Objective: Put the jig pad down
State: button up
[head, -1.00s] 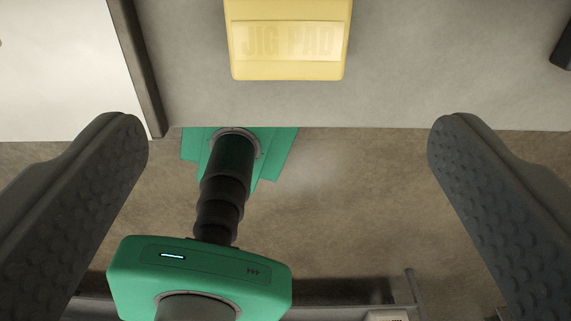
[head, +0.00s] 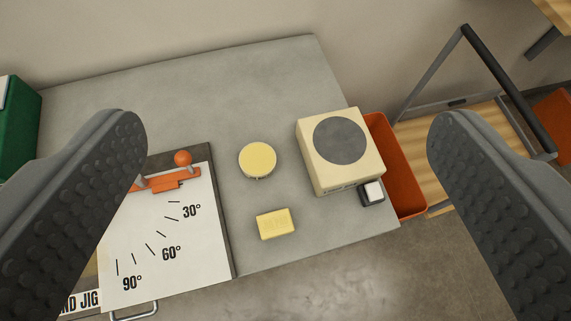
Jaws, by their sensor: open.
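The jig pad (head: 276,224) is a small yellow block lying flat on the grey bench top (head: 200,92), near its front edge and right of the angle board. My gripper (head: 288,130) is open and empty, its two dark textured fingers wide apart at the left and right of the head view. The pad lies below and between the fingers, apart from both.
A round yellow disc (head: 258,159) lies behind the pad. A cream box with a grey round plate (head: 342,150) stands right, beside an orange bin (head: 396,165). The white angle board (head: 160,240) with an orange clamp (head: 168,181) is left. A wooden cart stands far right.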

jog(key=s+r+t, duration=0.2)
jog(key=s+r, duration=0.3)
jog(key=r, duration=0.2)
jog(key=shift+s+a+r+m+t, duration=0.3)
jog(key=shift+s+a+r+t, duration=0.05)
jog(key=shift+r+t, duration=0.05)
jog(key=shift+w, duration=0.1)
